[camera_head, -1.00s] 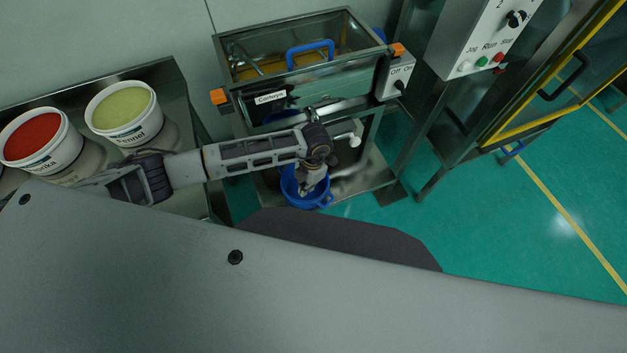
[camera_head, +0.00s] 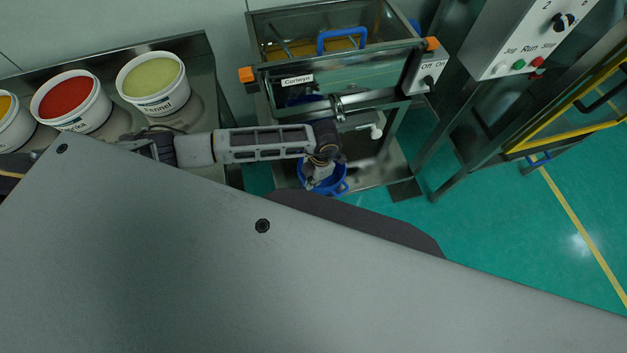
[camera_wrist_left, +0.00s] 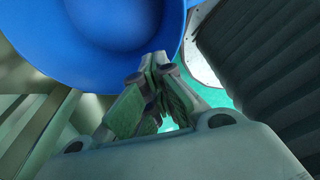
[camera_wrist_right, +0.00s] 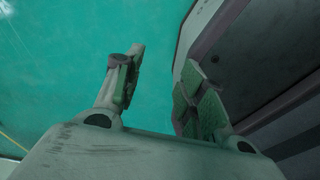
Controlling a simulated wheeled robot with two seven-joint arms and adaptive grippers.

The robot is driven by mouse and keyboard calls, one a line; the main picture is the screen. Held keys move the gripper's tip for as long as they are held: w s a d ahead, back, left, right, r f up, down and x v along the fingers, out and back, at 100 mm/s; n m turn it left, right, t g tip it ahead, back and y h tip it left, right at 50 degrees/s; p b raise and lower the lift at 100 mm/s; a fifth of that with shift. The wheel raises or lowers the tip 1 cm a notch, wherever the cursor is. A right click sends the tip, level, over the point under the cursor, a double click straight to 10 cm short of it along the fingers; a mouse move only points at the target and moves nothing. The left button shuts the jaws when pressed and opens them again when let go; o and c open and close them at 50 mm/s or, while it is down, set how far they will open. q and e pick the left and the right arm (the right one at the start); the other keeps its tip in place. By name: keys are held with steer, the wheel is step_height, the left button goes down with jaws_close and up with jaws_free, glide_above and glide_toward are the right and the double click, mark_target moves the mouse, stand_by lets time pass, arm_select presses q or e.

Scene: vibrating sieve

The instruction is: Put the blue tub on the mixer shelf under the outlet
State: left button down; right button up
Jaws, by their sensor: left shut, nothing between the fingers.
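The blue tub (camera_head: 339,188) is low in front of the mixer (camera_head: 345,70), at the near part of its lower shelf (camera_head: 378,174). I cannot tell whether it rests fully on the shelf. My left gripper (camera_head: 317,183) is over the tub and covers part of it. In the left wrist view, the left fingers (camera_wrist_left: 158,65) are shut with their tips at the rim of the tub (camera_wrist_left: 105,40). I see nothing held between them. The outlet is not clearly visible behind the arm. My right gripper (camera_wrist_right: 158,65) is open and empty above the green floor.
Tubs of green (camera_head: 153,83) and red powder (camera_head: 70,102) stand on a metal table at the left. A control box (camera_head: 520,40) on a metal frame and a yellow-edged door (camera_head: 575,115) are at the right. Green floor is clear at the lower right.

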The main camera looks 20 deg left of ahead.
arm_select(q)
steer(key=shift+f, duration=0.15)
steer(key=w+d+b, duration=0.5)
steer(key=w+d, duration=0.1)
steer(key=w, duration=0.1)
steer(key=shift+w, duration=0.4)
arm_select(e)
steer(key=w+a+f, duration=0.1)
steer(key=w+f, duration=0.1)
steer(key=w, duration=0.6)
steer(key=shift+f+t, duration=0.2)
steer(key=shift+t, duration=0.2)
arm_select(q)
steer(key=shift+r+p, duration=0.4)
steer(key=shift+r, duration=0.4)
arm_select(e)
steer(key=shift+w+r, duration=0.1)
steer(key=shift+r, duration=0.45)
